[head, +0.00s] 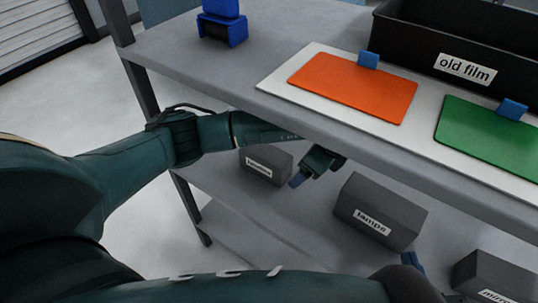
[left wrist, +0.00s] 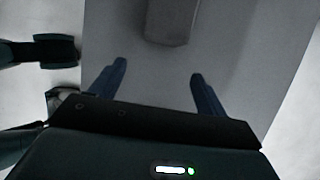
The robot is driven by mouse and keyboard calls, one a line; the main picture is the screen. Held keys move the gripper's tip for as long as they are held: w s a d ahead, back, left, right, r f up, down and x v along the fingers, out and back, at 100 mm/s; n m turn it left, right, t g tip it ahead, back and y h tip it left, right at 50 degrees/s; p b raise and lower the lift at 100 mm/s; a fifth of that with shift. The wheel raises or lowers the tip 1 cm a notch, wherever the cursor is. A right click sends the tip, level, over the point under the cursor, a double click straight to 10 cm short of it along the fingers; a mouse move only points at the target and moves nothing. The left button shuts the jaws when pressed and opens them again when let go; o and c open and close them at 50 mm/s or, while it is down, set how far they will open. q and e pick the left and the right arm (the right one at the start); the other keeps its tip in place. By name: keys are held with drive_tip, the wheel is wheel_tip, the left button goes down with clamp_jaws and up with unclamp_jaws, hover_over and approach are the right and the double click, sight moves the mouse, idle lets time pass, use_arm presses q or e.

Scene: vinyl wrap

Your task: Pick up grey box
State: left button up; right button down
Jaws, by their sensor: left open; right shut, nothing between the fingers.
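Several dark grey boxes with white labels stand on the lower shelf in the head view: one at left (head: 265,165), one in the middle (head: 380,208) and one at the right edge (head: 495,275). My left gripper (head: 300,178) reaches under the tabletop, between the left and middle boxes; its upper part is hidden by the table edge. In the left wrist view its blue fingers (left wrist: 158,88) are apart and empty. A grey box (left wrist: 170,22) lies beyond the fingertips, not touching them; I cannot tell which one. My right gripper (head: 412,262) shows its blue fingertips below the middle box, shut.
The grey tabletop (head: 190,55) overhangs the lower shelf (head: 265,215). On top are a blue holder (head: 222,30), a white board with an orange sheet (head: 350,86) and a green sheet (head: 490,140), and a black "old film" bin (head: 410,45). A table leg (head: 190,208) stands at left.

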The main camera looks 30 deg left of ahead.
sight(267, 152)
use_arm(q)
drive_tip(key=a, duration=0.3)
drive_tip(key=w+a, duration=0.1)
drive_tip(key=a, duration=0.2)
drive_tip(key=a+b, duration=0.1)
drive_tip(key=a, duration=0.3)
drive_tip(key=shift+w, duration=0.2)
drive_tip(key=b+x, duration=0.1)
drive_tip(key=x, duration=0.3)
drive_tip(key=shift+a+f, duration=0.15)
drive_tip(key=shift+f, duration=0.35)
use_arm(e)
drive_tip(key=shift+w+a+r+n+t+y, duration=0.1)
drive_tip(key=shift+a+n+t+y, duration=0.35)
drive_tip(key=shift+n+t+y, duration=0.35)
use_arm(q)
drive_tip(key=shift+f+b, duration=0.25)
drive_tip(key=shift+b, duration=0.15)
drive_tip(key=shift+c, duration=0.3)
drive_tip(key=shift+w, duration=0.1)
drive_tip(key=c, duration=1.2)
use_arm(e)
drive_tip(key=shift+m, duration=0.3)
